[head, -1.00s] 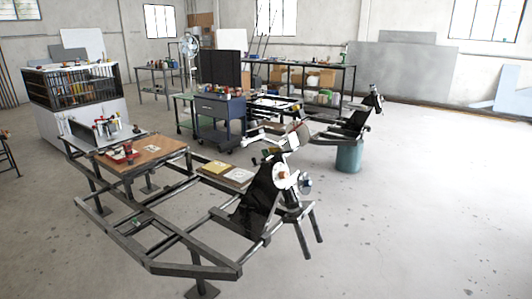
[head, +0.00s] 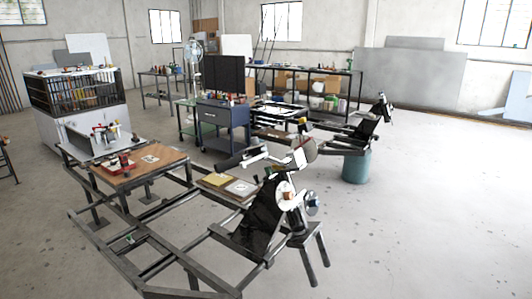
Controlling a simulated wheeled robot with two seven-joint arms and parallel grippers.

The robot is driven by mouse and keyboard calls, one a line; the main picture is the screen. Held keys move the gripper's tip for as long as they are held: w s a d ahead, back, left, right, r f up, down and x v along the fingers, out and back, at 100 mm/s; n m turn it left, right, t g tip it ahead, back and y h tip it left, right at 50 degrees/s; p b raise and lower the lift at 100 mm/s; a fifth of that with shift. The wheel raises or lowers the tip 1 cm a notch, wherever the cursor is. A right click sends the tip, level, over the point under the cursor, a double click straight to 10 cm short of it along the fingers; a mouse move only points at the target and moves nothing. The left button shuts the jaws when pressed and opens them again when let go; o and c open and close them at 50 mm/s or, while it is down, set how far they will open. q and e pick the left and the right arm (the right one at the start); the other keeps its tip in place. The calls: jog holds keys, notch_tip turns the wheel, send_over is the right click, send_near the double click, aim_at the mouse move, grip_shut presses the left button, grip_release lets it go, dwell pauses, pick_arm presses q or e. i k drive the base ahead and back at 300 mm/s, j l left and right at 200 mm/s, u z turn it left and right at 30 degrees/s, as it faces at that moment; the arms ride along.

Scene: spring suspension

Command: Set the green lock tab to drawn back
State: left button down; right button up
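A small green piece (head: 129,239) shows on a dark metal frame (head: 215,263) at the lower left. Another small green spot (head: 270,173) shows by the black upright panel on the frame's right. Both are too small to tell whether either is the lock tab, or how a tab is set. Neither of my grippers is in view.
The frame carries a brown board (head: 140,167) with a red item (head: 119,165). A blue drawer cart (head: 223,125) and a teal bin (head: 356,166) stand behind. A caged cabinet (head: 76,95) is at the left. The floor (head: 440,210) at the right is clear.

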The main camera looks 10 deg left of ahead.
aim_at(268, 168)
jog(key=i+u, duration=0.15)
jog(key=i, duration=0.75)
jog(key=i+l+u, duration=0.15)
jog(key=i, duration=0.7)
